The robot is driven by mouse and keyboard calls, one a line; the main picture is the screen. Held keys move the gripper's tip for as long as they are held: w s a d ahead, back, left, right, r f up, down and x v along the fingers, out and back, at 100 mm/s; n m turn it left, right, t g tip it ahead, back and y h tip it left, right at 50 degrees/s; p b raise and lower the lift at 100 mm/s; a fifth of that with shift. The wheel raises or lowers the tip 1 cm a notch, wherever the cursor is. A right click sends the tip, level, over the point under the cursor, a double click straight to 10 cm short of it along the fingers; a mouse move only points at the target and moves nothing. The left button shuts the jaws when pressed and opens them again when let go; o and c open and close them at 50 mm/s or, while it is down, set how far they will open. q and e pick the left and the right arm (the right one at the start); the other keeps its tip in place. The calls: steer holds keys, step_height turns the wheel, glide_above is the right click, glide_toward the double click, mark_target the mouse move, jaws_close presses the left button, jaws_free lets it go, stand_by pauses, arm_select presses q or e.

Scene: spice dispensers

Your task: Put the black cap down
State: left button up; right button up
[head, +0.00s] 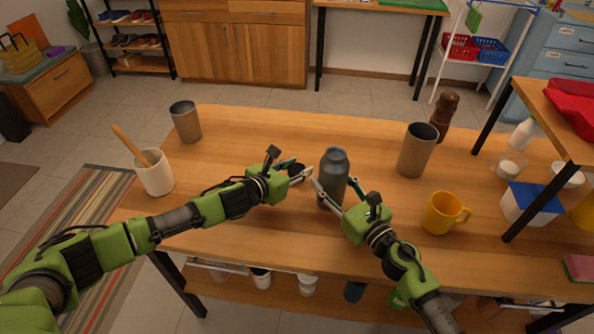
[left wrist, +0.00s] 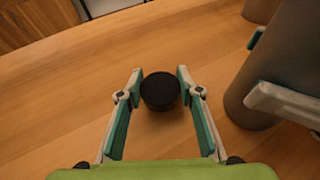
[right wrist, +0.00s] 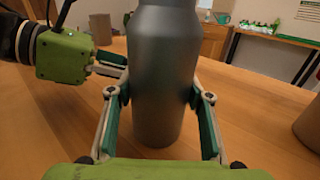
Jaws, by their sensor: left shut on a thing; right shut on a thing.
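The black cap (left wrist: 160,91) is between the fingertips of my left gripper (left wrist: 160,88), which is shut on it. It also shows in the head view (head: 297,170), just left of the bottle and partly hidden by the fingers. The cap is low over the table; I cannot tell whether it touches the wood. The grey-blue bottle (head: 335,172) stands upright on the table without a cap on its neck. My right gripper (right wrist: 160,95) is shut around the bottle's body, which fills the middle of the right wrist view (right wrist: 160,60).
The wooden table (head: 255,130) is clear behind and left of the grippers. A metal cup (head: 186,122) and a white crock with a wooden spoon (head: 155,176) stand left. Right are another metal cup (head: 416,150), a yellow mug (head: 442,214) and a brown pepper mill (head: 445,112).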

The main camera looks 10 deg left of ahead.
mark_target(297, 168)
arm_select(q)
step_height(297, 168, up, 9)
steer(key=shift+r, duration=0.15)
steer(key=shift+r, duration=0.15)
stand_by(0.5)
step_height(297, 168, down, 10)
stand_by(0.6)
steer(key=o, duration=0.8)
